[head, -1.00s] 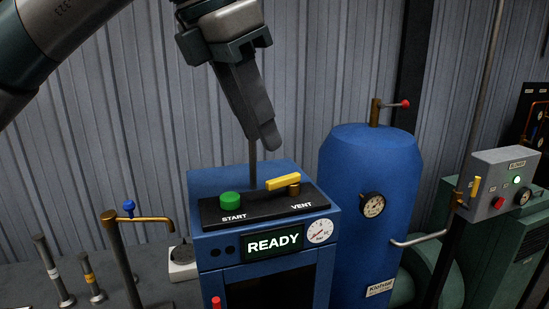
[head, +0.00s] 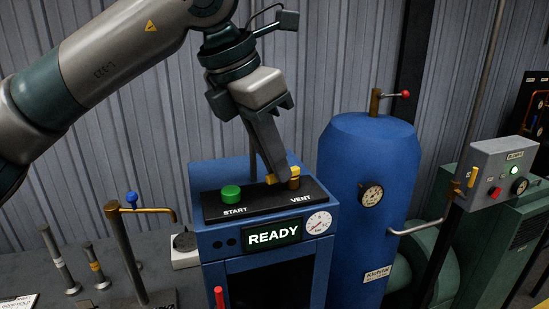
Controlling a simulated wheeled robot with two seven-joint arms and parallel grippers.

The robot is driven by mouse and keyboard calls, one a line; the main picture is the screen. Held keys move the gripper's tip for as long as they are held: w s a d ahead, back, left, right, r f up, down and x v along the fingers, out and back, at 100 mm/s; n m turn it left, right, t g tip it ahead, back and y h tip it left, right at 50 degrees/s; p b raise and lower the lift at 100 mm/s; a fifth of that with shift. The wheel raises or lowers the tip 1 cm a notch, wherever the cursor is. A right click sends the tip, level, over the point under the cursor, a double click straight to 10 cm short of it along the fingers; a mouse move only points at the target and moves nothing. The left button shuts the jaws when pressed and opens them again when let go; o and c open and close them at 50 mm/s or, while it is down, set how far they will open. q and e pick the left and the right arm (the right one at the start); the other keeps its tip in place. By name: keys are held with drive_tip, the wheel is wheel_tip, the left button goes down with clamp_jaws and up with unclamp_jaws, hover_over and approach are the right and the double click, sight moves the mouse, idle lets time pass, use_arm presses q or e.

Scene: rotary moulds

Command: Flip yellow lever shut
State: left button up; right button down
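The yellow lever (head: 271,180) lies on the black top panel of the blue machine (head: 213,262), on a brass pivot (head: 294,183) above the word VENT. My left gripper (head: 283,178) points down at the lever and covers much of it. Only the lever's left end and a bit near the pivot show. The fingers overlap in this view, so I cannot tell whether they are open or shut, or whether they touch the lever. My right gripper is not in view.
A green START button (head: 231,193) sits left of the lever. The display (head: 272,235) reads READY, with a gauge (head: 318,222) beside it. A blue tank (head: 345,160) stands close on the right. A brass tap (head: 150,211) stands to the left.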

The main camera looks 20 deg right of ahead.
use_arm(q)
clamp_jaws()
drive_tip(key=shift+w+m+g+b, duration=0.25)
drive_tip(key=shift+m+g+b, duration=0.05)
drive_tip(key=shift+m+b, duration=0.35)
drive_tip(key=shift+w+a+r+m+g, duration=0.15)
drive_tip(key=shift+m+g, duration=0.25)
drive_tip(key=shift+m, duration=0.65)
drive_tip(key=o, duration=0.7)
unclamp_jaws()
drive_tip(key=shift+w, duration=0.1)
drive_tip(key=shift+c, duration=0.2)
drive_tip(key=shift+a+r+b, duration=0.25)
drive_tip(key=shift+r+b, duration=0.1)
drive_tip(key=shift+r, duration=0.25)
drive_tip(key=b+v, duration=0.2)
drive_tip(key=v, duration=1.4)
drive_tip(key=shift+a, duration=0.2)
